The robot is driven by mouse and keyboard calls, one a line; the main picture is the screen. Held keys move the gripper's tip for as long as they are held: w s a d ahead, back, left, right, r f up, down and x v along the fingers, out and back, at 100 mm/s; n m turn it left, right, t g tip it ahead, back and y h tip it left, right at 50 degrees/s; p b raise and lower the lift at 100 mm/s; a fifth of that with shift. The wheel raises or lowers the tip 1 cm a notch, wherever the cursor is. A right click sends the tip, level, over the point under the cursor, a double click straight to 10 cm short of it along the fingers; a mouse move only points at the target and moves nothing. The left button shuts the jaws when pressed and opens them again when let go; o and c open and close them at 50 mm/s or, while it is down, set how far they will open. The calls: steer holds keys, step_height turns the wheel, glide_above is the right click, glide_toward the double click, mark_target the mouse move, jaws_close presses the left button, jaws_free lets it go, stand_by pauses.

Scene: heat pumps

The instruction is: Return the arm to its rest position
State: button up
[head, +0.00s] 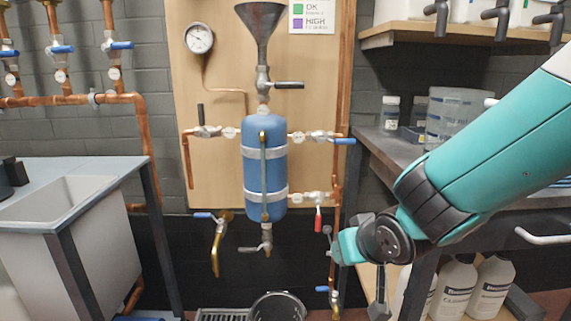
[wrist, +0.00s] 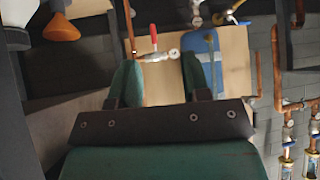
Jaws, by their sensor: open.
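My teal arm (head: 480,160) reaches in from the right of the head view, in front of the workbench. Its wrist end hangs to the right of the blue tank, near the red-handled valve (head: 318,218). In the wrist view my gripper (wrist: 160,68) is open, with its two green fingers apart and nothing between them. Beyond the fingers, that view shows the red valve handle (wrist: 153,38) and part of the blue tank (wrist: 203,48), turned over. In the head view the fingers are partly hidden by the wrist.
The blue tank (head: 265,155) is fixed to a wooden board with copper pipes and a funnel (head: 261,32). A shelf (head: 440,36) and a workbench (head: 388,150) stand right, with white bottles (head: 455,287) below. A sink (head: 70,215) is left. A bucket (head: 279,307) stands below the tank.

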steer(key=s+d+r+n+g+y+p, duration=0.15)
steer(key=s+r+g, duration=0.25)
steer(key=s, duration=0.8)
steer(key=s+d+r+n+g+y, duration=0.1)
steer(key=s+r+n+g, duration=0.3)
steer(key=s, duration=0.7)
step_height(320, 180, up, 29)
steer(key=p, duration=2.8)
steer(key=shift+f+m+g, duration=0.2)
steer(key=shift+m+g, duration=0.1)
steer(key=shift+m, duration=0.15)
steer(key=shift+h, duration=0.25)
steer(key=shift+a, duration=0.1)
